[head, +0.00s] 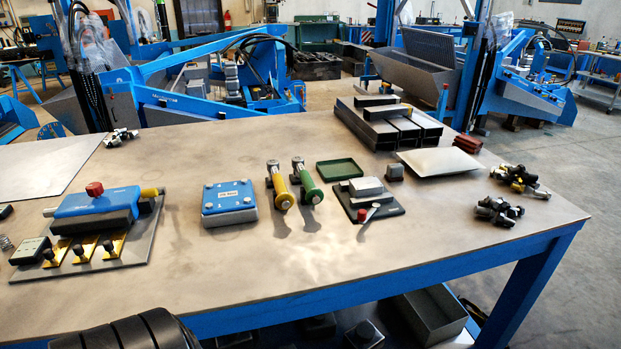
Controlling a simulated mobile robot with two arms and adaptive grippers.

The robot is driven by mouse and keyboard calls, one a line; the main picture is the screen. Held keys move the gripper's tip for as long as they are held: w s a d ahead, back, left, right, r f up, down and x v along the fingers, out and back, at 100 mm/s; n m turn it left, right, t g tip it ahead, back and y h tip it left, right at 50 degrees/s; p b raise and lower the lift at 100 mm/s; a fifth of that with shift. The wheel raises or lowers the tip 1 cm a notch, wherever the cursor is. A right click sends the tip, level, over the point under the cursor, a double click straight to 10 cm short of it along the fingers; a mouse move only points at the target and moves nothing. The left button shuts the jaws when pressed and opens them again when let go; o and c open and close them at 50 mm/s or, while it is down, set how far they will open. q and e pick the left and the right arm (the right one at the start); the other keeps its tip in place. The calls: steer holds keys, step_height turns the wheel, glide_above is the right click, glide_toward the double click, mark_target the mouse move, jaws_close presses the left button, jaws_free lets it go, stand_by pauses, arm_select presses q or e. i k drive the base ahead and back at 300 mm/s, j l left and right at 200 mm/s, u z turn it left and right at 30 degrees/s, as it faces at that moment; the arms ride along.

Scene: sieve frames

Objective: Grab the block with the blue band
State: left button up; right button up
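I cannot make out a block with a plain blue band around it. A squat grey block with a blue top plate (228,198) sits on the table, left of the middle. It has several round bolt heads and a pale label on top. A larger blue-topped fixture (98,203) with a red knob stands on a grey plate at the left. A small plain dark block (395,172) stands right of the middle. Neither gripper's fingers show; only a black rounded part, probably mine, shows at the bottom left edge.
The table (270,262) has clear room along its front. Yellow-handled (279,185) and green-handled (307,182) tools stand right of the blue-topped block. A green tray (339,169), a clamp on a dark plate (378,211), steel tubes (380,127) and fittings (520,180) lie farther right.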

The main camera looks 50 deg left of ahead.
mark_target(370, 185)
steer(key=u, duration=1.2)
steer(key=k+j+u, duration=0.1)
steer(key=u, duration=0.3)
steer(key=k+j+u, duration=0.2)
steer(key=u, duration=0.15)
